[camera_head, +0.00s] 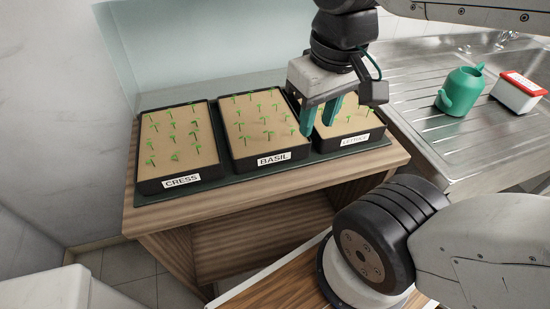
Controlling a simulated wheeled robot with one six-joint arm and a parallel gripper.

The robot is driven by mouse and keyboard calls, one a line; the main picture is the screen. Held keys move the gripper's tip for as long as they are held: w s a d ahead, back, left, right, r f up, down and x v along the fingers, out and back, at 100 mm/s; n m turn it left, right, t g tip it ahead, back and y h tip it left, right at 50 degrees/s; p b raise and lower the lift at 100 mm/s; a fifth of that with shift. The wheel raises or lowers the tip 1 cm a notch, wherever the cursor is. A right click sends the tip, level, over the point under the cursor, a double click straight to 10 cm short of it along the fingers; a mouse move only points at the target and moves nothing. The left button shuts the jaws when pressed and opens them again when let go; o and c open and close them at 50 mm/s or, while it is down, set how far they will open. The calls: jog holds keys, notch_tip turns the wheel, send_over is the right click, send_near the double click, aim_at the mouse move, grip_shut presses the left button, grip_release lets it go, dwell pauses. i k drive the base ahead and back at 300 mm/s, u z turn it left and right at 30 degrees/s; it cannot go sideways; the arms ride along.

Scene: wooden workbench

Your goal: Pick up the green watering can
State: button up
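The green watering can (460,93) stands upright on the ribbed metal drainboard at the right. Its spout points up and to the right, and its rounded handle faces the lower left. My gripper (317,127) hangs fingers-down over the seed trays, well to the left of the can. Its two teal fingers are apart, and I see nothing held between them. The fingertips are in front of the gap between the basil and lettuce trays; their exact height above the trays is hard to tell.
Black seed trays labelled cress (179,184), basil (272,161) and lettuce (354,142) stand on the wooden bench (130,219). A white box with a red lid (518,91) sits close right of the can. Drainboard (415,100) left of the can is clear.

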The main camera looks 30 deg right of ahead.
aim_at(462, 87)
jog(key=k, duration=1)
jog(key=u, duration=1)
jog(key=i, duration=0.85)
jog(key=z, duration=2.95)
jog(key=i, duration=0.5)
jog(key=u, duration=0.05)
jog(key=k, duration=0.1)
jog(key=u, duration=0.05)
